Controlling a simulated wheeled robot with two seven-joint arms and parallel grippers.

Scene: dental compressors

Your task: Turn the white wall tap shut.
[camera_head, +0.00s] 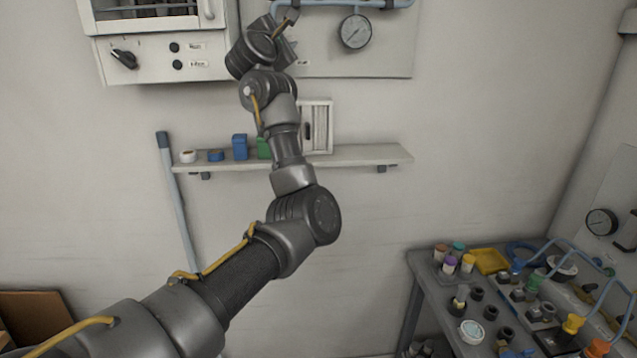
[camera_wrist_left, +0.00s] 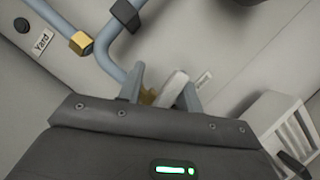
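The white wall tap shows in the left wrist view as a white lever handle (camera_wrist_left: 172,88) with a brass body (camera_wrist_left: 148,96) beside it, at the lower end of a blue-grey pipe (camera_wrist_left: 107,45). My left gripper (camera_wrist_left: 161,92) is open, with one finger on each side of the tap. The white handle lies nearer the right finger; I cannot tell whether they touch. In the head view my left gripper (camera_head: 285,30) is raised to the wall panel at top centre, and my wrist hides most of the tap. My right gripper is not in view.
A pressure gauge (camera_head: 355,32) is on the panel right of my gripper. A white cabinet (camera_head: 160,58) with a black knob hangs to the left. A cluttered bench (camera_head: 425,270) stands lower right.

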